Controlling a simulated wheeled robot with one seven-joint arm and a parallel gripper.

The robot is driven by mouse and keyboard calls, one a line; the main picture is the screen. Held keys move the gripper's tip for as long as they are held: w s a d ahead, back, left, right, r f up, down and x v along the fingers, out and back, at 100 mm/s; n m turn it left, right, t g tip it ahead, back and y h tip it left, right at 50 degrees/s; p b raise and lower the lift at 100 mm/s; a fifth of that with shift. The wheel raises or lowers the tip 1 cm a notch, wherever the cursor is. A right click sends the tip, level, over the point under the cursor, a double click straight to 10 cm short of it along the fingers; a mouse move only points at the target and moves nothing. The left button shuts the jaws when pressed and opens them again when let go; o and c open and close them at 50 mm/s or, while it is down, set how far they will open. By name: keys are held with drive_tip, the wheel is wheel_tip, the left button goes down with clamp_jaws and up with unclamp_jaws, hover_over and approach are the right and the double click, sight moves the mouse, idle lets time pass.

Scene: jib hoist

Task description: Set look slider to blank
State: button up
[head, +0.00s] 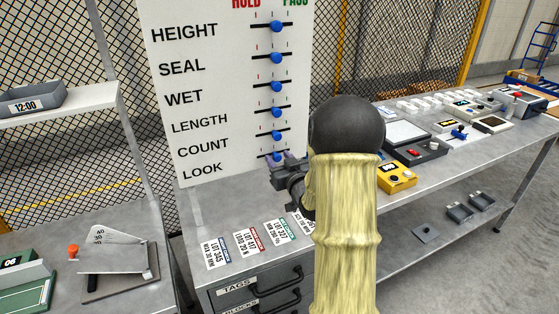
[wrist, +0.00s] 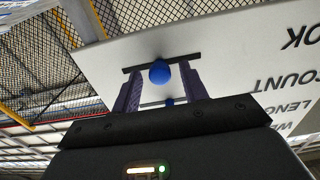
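The white board (head: 185,110) carries a column of labelled sliders under red HOLD and green PASS headings. The look slider's blue knob (head: 277,156) is at the bottom, near the middle of its track and partly hidden by my gripper (head: 281,162). In the wrist view my gripper (wrist: 160,85) is open, with a finger on each side of the blue look knob (wrist: 159,72). A gap shows between the knob and each finger. The knob sits near the middle of its dark track (wrist: 190,57). The count knob (wrist: 169,102) shows beyond it.
The count slider knob (head: 276,135) is close above my gripper. Lot cards (head: 250,242) lie on the bench below the board. A yellow box (head: 397,176) and other devices stand on the bench to the right. My arm hides part of the bench.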

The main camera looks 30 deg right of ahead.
drive_tip(key=shift+s, duration=0.1)
drive_tip(key=s+b, duration=0.5)
drive_tip(key=s, duration=0.7)
drive_tip(key=shift+a+f+b, duration=0.25)
drive_tip(key=shift+a+b, duration=0.05)
drive_tip(key=shift+s+a+r+b, duration=0.1)
drive_tip(key=shift+s+b, duration=1.2)
drive_tip(key=shift+b, duration=0.35)
drive_tip(key=shift+s+r+b, duration=0.1)
drive_tip(key=shift+s+b, duration=1.2)
drive_tip(key=shift+b, duration=0.35)
